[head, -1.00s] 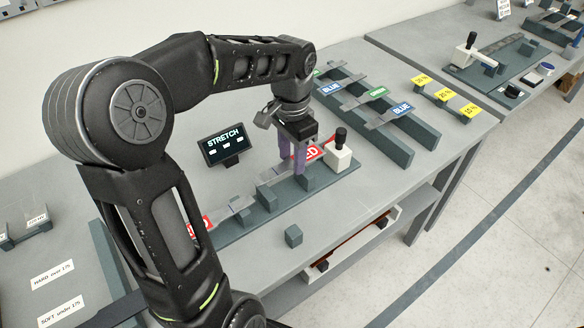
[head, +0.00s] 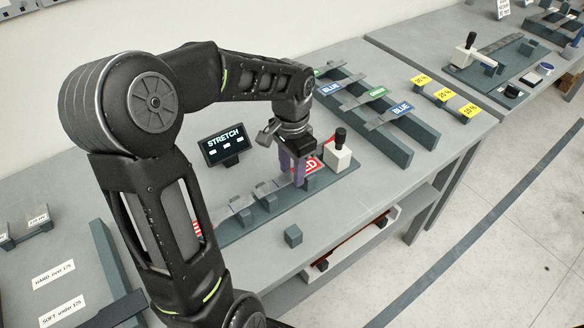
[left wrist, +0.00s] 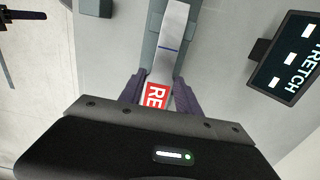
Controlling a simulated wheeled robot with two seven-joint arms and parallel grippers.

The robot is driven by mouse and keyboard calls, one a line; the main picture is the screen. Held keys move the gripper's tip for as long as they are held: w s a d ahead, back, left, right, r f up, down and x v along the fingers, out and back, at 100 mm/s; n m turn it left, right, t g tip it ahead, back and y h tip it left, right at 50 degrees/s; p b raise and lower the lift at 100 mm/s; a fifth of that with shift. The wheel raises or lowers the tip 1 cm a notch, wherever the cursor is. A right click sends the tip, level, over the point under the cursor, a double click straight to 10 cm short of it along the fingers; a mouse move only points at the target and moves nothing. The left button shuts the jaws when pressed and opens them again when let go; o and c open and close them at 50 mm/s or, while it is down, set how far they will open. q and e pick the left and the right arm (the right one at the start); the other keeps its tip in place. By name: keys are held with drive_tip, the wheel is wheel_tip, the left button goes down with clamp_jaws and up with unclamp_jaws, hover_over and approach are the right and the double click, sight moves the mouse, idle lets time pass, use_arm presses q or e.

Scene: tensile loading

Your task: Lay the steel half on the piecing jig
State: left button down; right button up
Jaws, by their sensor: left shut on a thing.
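My left gripper (head: 297,180) is shut on a flat steel half with a red label (head: 308,166), above the right part of the piecing jig (head: 235,235). In the left wrist view, the gripper (left wrist: 158,92) has the red-labelled end of the steel half (left wrist: 169,45) between its purple fingers. The strip runs away from me over the jig (left wrist: 148,50), with a dark line across it. I cannot tell whether it touches the jig's blocks. Another red label (head: 196,229) shows at the jig's left end, partly behind my arm. My right gripper is not in view.
A STRETCH display (head: 226,146) stands behind the jig. A white block with a black knob (head: 338,155) is at its right end. A loose grey cube (head: 293,236) lies in front. A rack with blue and green labelled strips (head: 375,120) stands to the right.

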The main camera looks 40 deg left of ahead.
sight(292, 175)
use_arm(q)
drive_tip(key=c, duration=0.9)
unclamp_jaws()
drive_tip(key=shift+f, duration=0.1)
drive_tip(key=shift+o, duration=0.2)
wheel_tip(292, 175, up, 12)
drive_tip(key=shift+r, duration=0.2)
